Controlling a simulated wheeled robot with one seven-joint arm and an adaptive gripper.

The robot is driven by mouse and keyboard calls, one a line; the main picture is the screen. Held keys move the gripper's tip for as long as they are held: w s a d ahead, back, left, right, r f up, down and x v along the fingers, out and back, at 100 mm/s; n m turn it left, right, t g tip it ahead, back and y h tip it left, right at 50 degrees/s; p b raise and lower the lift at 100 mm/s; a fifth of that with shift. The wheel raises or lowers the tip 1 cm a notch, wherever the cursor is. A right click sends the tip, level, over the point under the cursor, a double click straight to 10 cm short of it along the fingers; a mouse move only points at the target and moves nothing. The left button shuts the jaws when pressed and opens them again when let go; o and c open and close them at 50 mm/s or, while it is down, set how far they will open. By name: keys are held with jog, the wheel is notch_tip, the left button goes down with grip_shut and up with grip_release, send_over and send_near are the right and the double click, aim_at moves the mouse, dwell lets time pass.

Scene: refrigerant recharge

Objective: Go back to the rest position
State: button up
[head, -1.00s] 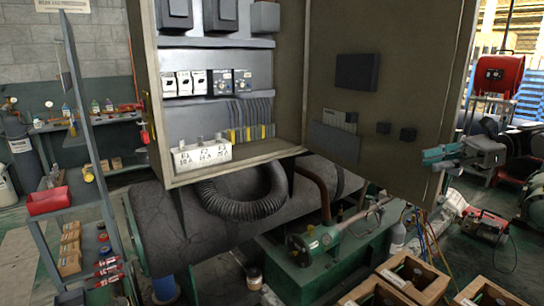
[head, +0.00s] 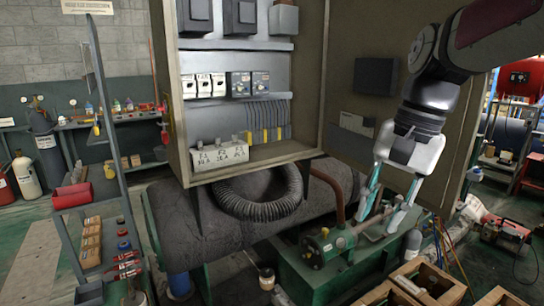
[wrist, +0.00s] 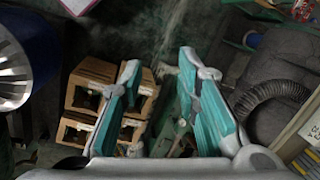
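My gripper (head: 380,219) hangs in front of the open cabinet door in the head view, pointing down. Its two teal-padded fingers are spread apart with nothing between them. They overlap the green machine unit (head: 318,272) in the picture; I see no clear contact. In the wrist view the gripper (wrist: 160,62) is also open and empty, with floor, wooden crates and machine parts beyond it. The grey electrical cabinet (head: 178,110) stands open, with a white labelled block (head: 215,168) at its lower front edge.
The open cabinet door (head: 345,90) is close behind my arm. Wooden crates (head: 412,286) stand at the lower right, and they show in the wrist view (wrist: 92,70). A black corrugated hose (head: 262,208) loops below the cabinet. A shelf rack with a red bin (head: 72,196) is at left.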

jog(key=s+d+f+n+t+h, duration=0.1)
jog(key=s+f+n+t, duration=0.1)
jog(key=s, duration=0.6)
jog(key=s+f+n+t+h, duration=0.1)
jog(key=s+f+n, duration=0.2)
jog(key=s, duration=0.6)
jog(key=shift+d+f+n+t+p, duration=0.3)
jog(key=shift+d+n+t, duration=0.1)
jog(key=shift+n, duration=0.8)
